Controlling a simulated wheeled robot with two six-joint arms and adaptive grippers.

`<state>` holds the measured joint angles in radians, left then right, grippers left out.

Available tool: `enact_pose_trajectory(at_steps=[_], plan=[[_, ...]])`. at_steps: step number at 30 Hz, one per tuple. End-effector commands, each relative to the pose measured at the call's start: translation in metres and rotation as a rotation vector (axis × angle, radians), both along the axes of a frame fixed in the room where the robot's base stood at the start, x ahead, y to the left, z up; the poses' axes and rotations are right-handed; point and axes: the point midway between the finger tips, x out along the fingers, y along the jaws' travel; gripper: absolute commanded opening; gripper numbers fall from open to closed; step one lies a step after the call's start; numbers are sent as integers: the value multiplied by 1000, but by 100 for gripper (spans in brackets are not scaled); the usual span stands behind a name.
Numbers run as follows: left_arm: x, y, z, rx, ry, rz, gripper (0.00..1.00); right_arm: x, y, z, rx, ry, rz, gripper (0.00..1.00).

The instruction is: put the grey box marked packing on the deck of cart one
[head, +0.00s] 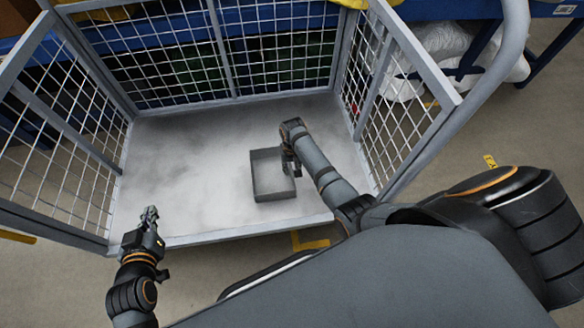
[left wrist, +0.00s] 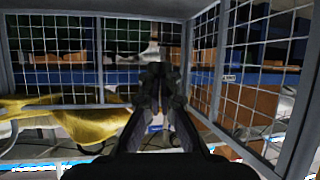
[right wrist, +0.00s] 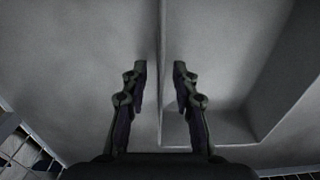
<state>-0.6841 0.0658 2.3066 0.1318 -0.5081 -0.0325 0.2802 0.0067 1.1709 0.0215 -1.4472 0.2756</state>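A grey open box (head: 275,195) sits on the pale deck (head: 190,170) of a wire-mesh cart, right of its middle. No marking on the box and no cart number can be read. My right gripper (head: 290,168) is at the box's right wall. In the right wrist view its two fingers (right wrist: 160,72) are apart, one on each side of the box wall (right wrist: 160,25), with a gap to it on both sides. My left gripper (head: 150,213) is near the deck's front left edge, empty. In the left wrist view its fingers (left wrist: 157,72) are together.
Mesh panels close the cart at the left (head: 60,130), back (head: 225,60) and right (head: 395,95); the front is open. The deck left of the box is clear. Blue shelving and a white wrapped bundle (head: 440,50) stand beyond the cart.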

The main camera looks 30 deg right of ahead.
Motion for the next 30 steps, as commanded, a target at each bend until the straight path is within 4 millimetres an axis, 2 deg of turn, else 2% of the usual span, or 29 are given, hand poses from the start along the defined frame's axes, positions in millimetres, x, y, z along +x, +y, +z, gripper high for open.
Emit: enact_pose_trajectory(at_steps=[8, 15, 24, 25, 27, 30], plan=[[-4, -1, -5, -2, 29, -2, 0, 0, 0, 5, 0, -1, 0, 28], [-48, -5, -58, -11, 282, -17, 0, 0, 0, 17, 0, 0, 0, 28], [-118, -11, -109, -27, 600, -44, 0, 0, -1, 34, 0, -1, 0, 28], [-124, -11, -108, -26, 628, -47, 0, 0, -1, 41, -1, -2, 0, 28], [-127, -8, -94, -7, 690, -51, 0, 1, -1, 68, 0, -4, 0, 28], [-131, -4, -85, 13, 757, -51, 0, 0, -1, 91, -1, -2, 0, 28]])
